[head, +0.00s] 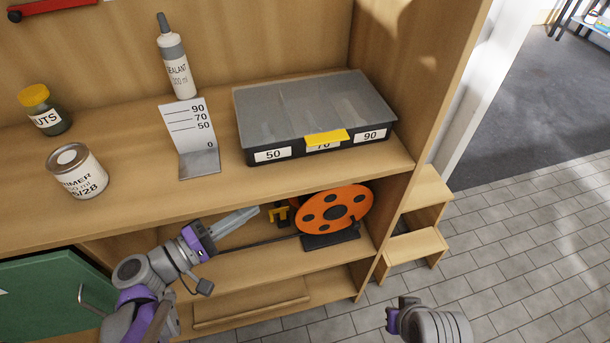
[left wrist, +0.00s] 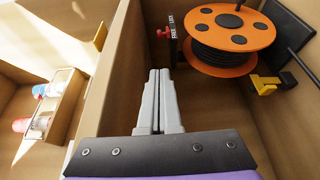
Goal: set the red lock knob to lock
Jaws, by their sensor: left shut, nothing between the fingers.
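The red lock knob (left wrist: 163,33) shows in the left wrist view. It sits at the side of a dark upright plate (left wrist: 174,42) with the words FREE and LOCK, beside the orange cable reel (left wrist: 231,27). I cannot tell which word the knob is set to. In the head view the reel (head: 336,209) stands on the shelf under the bench top, and I cannot make out the knob there. My left gripper (head: 252,212) is shut and empty. Its fingertips (left wrist: 159,73) are short of the knob and apart from it. Only part of my right arm shows, without fingers.
A yellow part (head: 279,213) is close to the left fingertips, beside the reel. The bench top (head: 240,185) is above, with a lidded organizer (head: 315,110), a gauge (head: 197,140), a can (head: 77,172), a jar (head: 44,109) and a sealant bottle (head: 176,62). A wooden step (head: 415,245) stands right.

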